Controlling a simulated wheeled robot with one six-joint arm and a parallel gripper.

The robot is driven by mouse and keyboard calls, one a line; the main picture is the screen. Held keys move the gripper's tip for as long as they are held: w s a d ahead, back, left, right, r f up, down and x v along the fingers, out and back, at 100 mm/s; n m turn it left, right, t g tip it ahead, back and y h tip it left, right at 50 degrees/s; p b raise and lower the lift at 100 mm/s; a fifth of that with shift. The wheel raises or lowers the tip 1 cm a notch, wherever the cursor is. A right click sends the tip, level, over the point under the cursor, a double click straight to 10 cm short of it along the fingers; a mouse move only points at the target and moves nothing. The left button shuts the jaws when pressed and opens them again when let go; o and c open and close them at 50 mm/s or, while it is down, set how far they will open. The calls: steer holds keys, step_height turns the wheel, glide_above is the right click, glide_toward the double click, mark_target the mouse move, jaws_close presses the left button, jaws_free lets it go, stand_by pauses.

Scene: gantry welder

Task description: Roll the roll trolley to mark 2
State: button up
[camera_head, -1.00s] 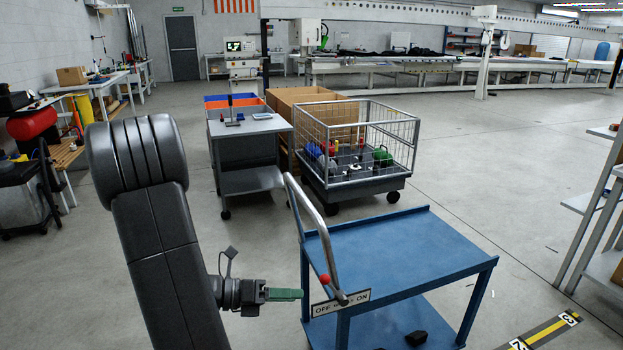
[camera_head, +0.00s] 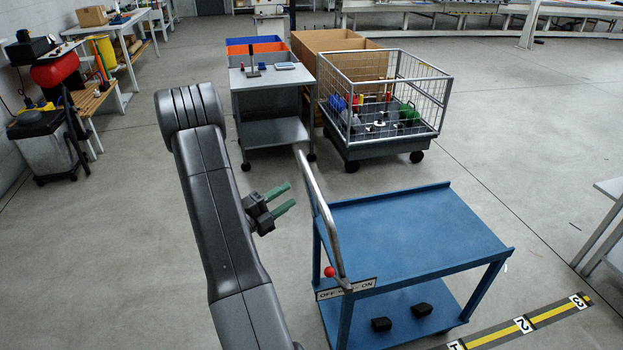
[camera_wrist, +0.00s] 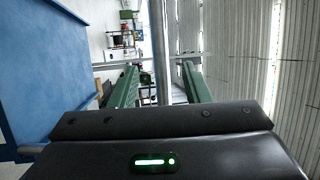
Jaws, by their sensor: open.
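The roll trolley (camera_head: 405,232) is blue, with two shelves and a grey push handle (camera_head: 322,222) on its left side. A lever with a red knob (camera_head: 329,271) sits by an OFF/ON label (camera_head: 346,289); the knob is on the OFF side. Mark 2 (camera_head: 522,324) is a white plate on a black-and-yellow floor strip, right of the trolley. My gripper (camera_head: 291,195) is open and empty, just left of the handle. In the wrist view the handle bar (camera_wrist: 158,45) shows between the green fingers; contact is not visible. The trolley's wheels are mostly hidden.
A wire-cage cart (camera_head: 384,110) and a grey tool cart (camera_head: 273,110) stand behind the trolley. Two black blocks (camera_head: 381,324) lie on its lower shelf. Mark 3 (camera_head: 578,301) lies right of mark 2. A bench (camera_head: 607,190) is at the right edge. Floor between is clear.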

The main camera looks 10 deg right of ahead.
mark_target(311, 181)
steer(key=p+x, duration=0.1)
steer(key=x, duration=0.8)
steer(key=shift+d, duration=0.15)
steer(key=shift+c, duration=0.2)
jaws_close()
